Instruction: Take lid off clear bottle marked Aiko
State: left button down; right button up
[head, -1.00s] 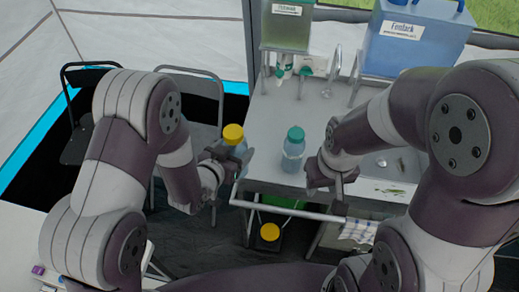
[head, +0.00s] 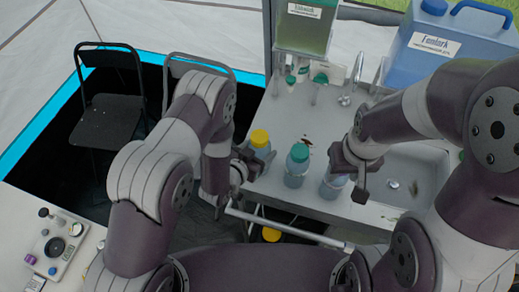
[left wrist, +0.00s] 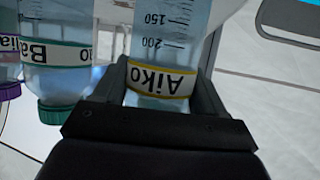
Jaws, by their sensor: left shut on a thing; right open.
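The clear bottle marked Aiko (left wrist: 165,55) has a yellow-edged label and sits between the fingers of my left gripper (left wrist: 160,100) in the left wrist view, where its lid is hidden. In the head view it is the yellow-lidded bottle (head: 261,150) at the left of the table, with my left gripper (head: 247,163) shut on its side. Its yellow lid (head: 260,138) is on top. My right gripper (head: 350,172) is open beside or over another clear bottle (head: 331,187), whose top it hides.
A teal-lidded bottle (head: 297,168) stands between the grippers; its label is partly readable in the left wrist view (left wrist: 55,55). The sink (head: 415,172) lies right. Green (head: 304,30) and blue (head: 415,45) containers stand behind. A bar (head: 285,225) runs along the table's front.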

pick_arm(q)
jog(key=shift+w+d+f, duration=0.1)
jog(key=shift+f, duration=0.2)
jog(key=shift+c, duration=0.3)
grip_release()
